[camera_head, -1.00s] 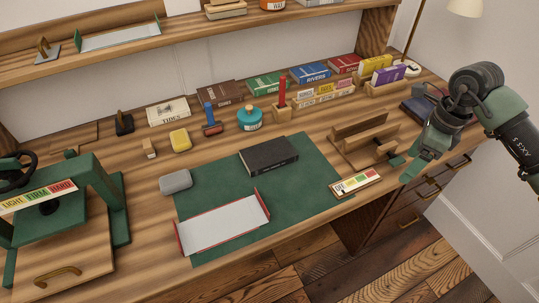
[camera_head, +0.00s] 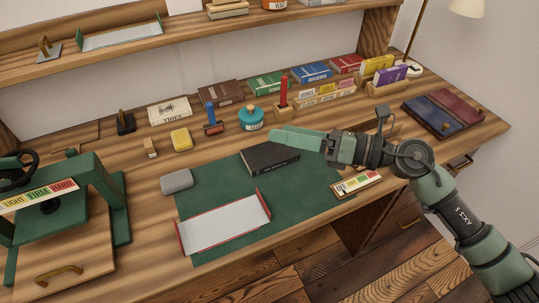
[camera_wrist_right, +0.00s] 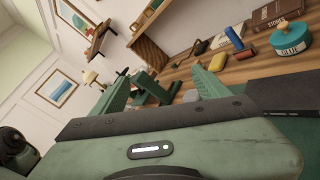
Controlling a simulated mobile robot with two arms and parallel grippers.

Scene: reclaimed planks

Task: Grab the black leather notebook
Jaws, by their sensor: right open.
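The black leather notebook (camera_head: 268,160) lies flat on the green desk mat (camera_head: 222,183), behind the red-edged white tray. My right gripper (camera_head: 288,138) reaches in from the right, with its fingers at the notebook's far right side, partly covering that edge. The gripper is open with nothing between its fingers. In the right wrist view the two green fingers (camera_wrist_right: 160,82) are spread apart, and the dark notebook (camera_wrist_right: 292,94) shows beside the right-hand finger, outside the gap. I cannot tell whether that finger touches it. My left gripper is not in view.
The red-edged tray (camera_head: 224,222) and a grey block (camera_head: 177,181) lie near the notebook. A teal glue pot (camera_head: 251,119) and a blue-handled roller (camera_head: 212,121) stand behind it. A colour-strip holder (camera_head: 357,183) lies under my right arm. A green press (camera_head: 90,200) stands left.

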